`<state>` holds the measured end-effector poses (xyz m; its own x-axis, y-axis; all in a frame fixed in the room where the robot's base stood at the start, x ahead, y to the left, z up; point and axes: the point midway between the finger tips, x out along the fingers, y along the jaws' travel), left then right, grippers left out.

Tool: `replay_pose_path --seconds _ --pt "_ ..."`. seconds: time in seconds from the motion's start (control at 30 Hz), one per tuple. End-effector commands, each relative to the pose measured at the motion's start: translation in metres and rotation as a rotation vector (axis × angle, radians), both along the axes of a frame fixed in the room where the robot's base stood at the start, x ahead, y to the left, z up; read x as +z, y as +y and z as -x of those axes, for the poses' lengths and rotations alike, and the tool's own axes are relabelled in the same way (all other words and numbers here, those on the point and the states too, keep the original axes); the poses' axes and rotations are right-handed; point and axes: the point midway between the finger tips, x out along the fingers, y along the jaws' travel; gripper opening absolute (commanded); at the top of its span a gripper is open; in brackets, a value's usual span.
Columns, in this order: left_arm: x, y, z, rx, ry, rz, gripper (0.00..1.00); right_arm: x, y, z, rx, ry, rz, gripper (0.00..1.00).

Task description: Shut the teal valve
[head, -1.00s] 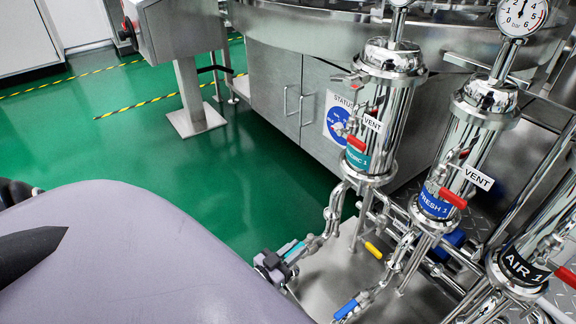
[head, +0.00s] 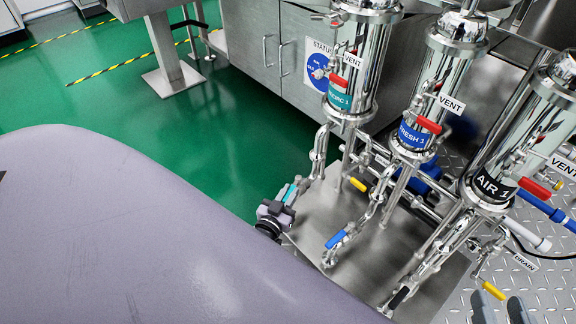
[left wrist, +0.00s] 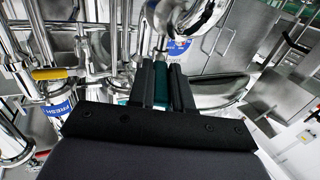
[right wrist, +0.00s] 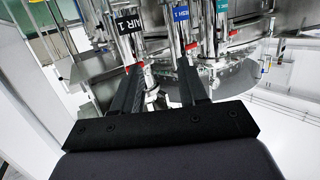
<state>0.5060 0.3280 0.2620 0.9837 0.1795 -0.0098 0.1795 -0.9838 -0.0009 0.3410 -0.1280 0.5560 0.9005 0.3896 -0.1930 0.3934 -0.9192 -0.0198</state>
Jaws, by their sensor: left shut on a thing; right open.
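The teal valve handle (head: 291,193) is on the small pipe below the left steel housing, the one with the teal label (head: 340,97). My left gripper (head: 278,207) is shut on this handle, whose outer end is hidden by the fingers. In the left wrist view the teal handle (left wrist: 160,70) shows between the two dark fingers (left wrist: 162,88). My right gripper (head: 503,310) is at the bottom right corner of the head view, open and apart from the pipes. In the right wrist view its fingers (right wrist: 160,90) are spread with nothing gripped.
A blue handle (head: 337,239) and a yellow handle (head: 358,185) are close to the teal one. Red vent handles (head: 428,125) stick out from the housings. Another yellow handle (head: 493,290) is near my right gripper. Green floor (head: 200,140) is open at the left.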

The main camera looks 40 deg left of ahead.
Motion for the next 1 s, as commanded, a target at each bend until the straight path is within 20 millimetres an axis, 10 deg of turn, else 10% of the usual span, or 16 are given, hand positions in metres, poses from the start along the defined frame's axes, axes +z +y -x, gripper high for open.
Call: replay_pose_path --seconds 0.13,0.17,0.23,0.63,1.0 --pt "0.004 0.004 -0.001 0.008 -0.016 -0.002 0.00 0.001 0.000 0.000 0.000 -0.001 0.000 0.43" --pt "0.004 0.004 -0.001 0.008 -0.016 -0.002 0.25 0.001 0.000 0.000 0.000 -0.001 0.000 0.43" --pt "0.005 0.004 -0.001 0.006 -0.017 -0.002 0.45 0.001 0.000 0.000 0.000 -0.001 0.000 0.43" --pt "0.008 0.000 0.000 0.000 -0.009 0.000 0.45 0.006 0.001 0.000 0.005 0.007 -0.010 0.43" --pt "0.052 0.001 0.000 0.000 -0.010 0.000 0.45 0.005 0.024 -0.009 0.042 0.193 -0.144 0.43"
